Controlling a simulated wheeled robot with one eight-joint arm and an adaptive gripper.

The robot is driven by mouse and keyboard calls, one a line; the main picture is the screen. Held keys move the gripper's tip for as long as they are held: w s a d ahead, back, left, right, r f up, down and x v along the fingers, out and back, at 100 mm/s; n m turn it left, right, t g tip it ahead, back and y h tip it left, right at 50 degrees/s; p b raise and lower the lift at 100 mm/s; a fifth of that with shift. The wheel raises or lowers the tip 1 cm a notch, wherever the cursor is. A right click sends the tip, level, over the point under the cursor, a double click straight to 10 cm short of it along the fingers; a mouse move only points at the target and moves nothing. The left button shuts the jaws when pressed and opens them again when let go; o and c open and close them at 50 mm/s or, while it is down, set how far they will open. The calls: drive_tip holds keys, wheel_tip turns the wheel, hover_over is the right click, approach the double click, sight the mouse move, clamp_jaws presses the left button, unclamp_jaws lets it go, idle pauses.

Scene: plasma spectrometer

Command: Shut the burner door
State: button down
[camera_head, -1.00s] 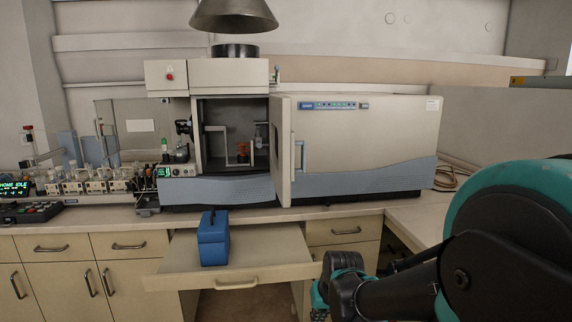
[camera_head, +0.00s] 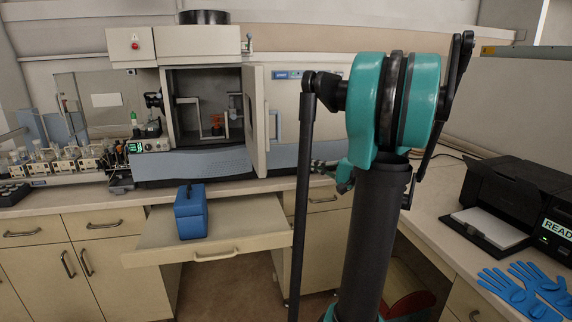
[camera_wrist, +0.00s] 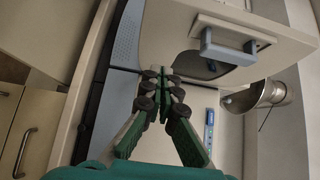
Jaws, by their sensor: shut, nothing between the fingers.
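The burner door (camera_head: 256,122) is a pale panel on the grey spectrometer (camera_head: 203,165). It stands open, swung out toward me at the right side of the dark burner compartment (camera_head: 205,105), and the inside shows. Its blue-grey handle (camera_head: 277,125) faces right. In the wrist view the door (camera_wrist: 180,35) fills the upper middle, with its handle (camera_wrist: 228,48) to the upper right of my gripper (camera_wrist: 160,76). My gripper is shut and empty. It looks apart from the handle. In the head view the gripper is mostly hidden behind my arm.
A blue case (camera_head: 191,213) stands on the pulled-out drawer (camera_head: 235,225) below the spectrometer. Glassware (camera_head: 62,160) is at the left. A black printer (camera_head: 515,200) and blue gloves (camera_head: 525,290) lie on the right counter.

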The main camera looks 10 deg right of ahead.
drive_tip(key=s+a+x, duration=0.2)
drive_tip(key=x, duration=1)
drive_tip(key=shift+w+a, duration=0.1)
drive_tip(key=shift+w, duration=0.05)
drive_tip(key=shift+a, duration=0.15)
